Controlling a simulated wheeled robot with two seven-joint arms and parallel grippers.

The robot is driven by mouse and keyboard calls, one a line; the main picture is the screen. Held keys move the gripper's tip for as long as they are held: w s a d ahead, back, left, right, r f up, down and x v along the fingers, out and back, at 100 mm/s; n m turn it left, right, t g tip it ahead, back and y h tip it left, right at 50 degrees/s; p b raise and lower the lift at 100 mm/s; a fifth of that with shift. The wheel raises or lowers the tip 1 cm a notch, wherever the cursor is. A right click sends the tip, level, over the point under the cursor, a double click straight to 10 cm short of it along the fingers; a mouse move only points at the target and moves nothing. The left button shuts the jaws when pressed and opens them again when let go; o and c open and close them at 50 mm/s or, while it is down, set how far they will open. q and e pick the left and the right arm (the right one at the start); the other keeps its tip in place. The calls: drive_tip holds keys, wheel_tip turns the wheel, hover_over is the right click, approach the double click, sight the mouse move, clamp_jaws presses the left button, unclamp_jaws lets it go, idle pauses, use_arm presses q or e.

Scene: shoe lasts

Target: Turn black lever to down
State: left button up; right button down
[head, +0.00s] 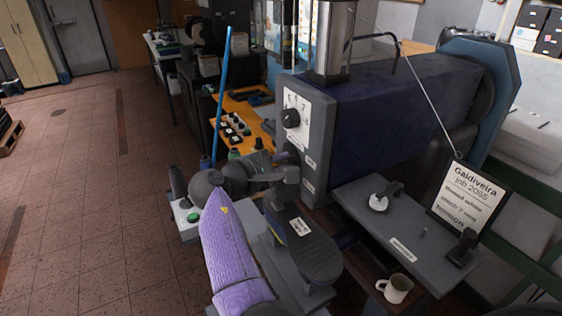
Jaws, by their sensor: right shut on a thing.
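The grey machine (318,140) has a blue-black body and a front panel with a black dial (291,117) on a white plate. My right arm, in a purple sleeve, reaches up from the bottom. My right gripper (284,173) is at the front panel, below the dial. It is shut on a small dark part there, which looks like the black lever. The jaws and wrist hide most of that lever, so its angle cannot be told. My left gripper is not in view.
A black sole-shaped plate (318,262) lies just below the gripper. A control box (188,218) with a green button stands at left. A grey shelf (385,222) at right holds a sign (468,203); a mug (395,289) is below.

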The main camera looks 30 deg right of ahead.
drive_tip(key=shift+s+f+m+t+h+b, duration=0.1)
drive_tip(key=shift+f+m+t+h+b, duration=0.3)
drive_tip(key=shift+m+b, duration=0.4)
drive_tip(key=shift+b, duration=0.35)
drive_tip(key=shift+r+m, duration=0.15)
drive_tip(key=shift+m, duration=0.15)
drive_tip(key=c, duration=0.7)
unclamp_jaws()
drive_tip(key=shift+o, duration=0.2)
